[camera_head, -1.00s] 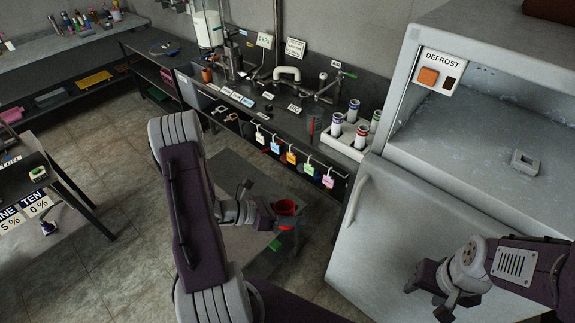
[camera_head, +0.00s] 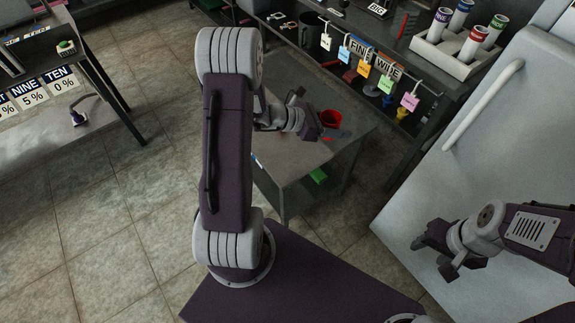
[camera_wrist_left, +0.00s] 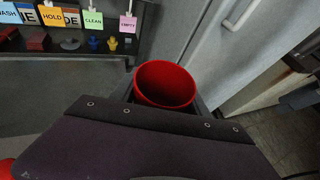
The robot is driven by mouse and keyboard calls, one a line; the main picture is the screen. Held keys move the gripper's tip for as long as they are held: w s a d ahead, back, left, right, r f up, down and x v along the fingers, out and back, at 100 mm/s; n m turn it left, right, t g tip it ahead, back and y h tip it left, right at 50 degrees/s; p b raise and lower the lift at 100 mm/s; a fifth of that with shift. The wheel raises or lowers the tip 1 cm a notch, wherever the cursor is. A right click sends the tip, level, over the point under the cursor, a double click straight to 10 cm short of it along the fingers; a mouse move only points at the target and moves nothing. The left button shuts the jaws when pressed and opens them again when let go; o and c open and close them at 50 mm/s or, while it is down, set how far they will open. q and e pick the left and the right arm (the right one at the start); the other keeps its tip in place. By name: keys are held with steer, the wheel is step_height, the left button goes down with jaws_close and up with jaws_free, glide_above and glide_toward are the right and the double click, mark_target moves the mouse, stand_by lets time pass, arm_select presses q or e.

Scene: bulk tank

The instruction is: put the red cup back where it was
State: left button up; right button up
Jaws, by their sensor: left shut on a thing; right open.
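The red cup (camera_head: 331,118) is at the far side of the low grey table (camera_head: 285,160), upright or nearly so in the head view. My left gripper (camera_head: 318,124) is shut on it. In the left wrist view the cup's open rim (camera_wrist_left: 165,84) faces the camera between the dark fingers, and its inside looks empty. The fingers hide its lower part, so I cannot tell whether it touches the table. My right gripper (camera_head: 442,254) is open and empty, in front of the pale freezer door.
A counter shelf behind has hanging coloured tags (camera_head: 364,69), small items and a white rack (camera_head: 455,52) of tubes. The freezer door (camera_head: 450,165) with its long handle stands at right. A bench with number signs (camera_head: 38,92) is at left. Floor between is clear.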

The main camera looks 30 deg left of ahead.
arm_select(q)
step_height(320, 180, down, 3)
steer(key=d+b, duration=0.1)
steer(key=m+b, duration=0.1)
steer(key=b, duration=0.3)
glide_above(303, 150)
step_height(303, 150, down, 7)
steer(key=shift+a+f, duration=0.1)
steer(key=shift+f, duration=0.05)
steer(key=shift+f+b, duration=0.9)
steer(key=shift+f, duration=1.1)
arm_select(e)
step_height(303, 150, down, 9)
steer(key=shift+d, duration=0.1)
arm_select(q)
steer(key=shift+f, duration=0.15)
steer(key=o, duration=1.5)
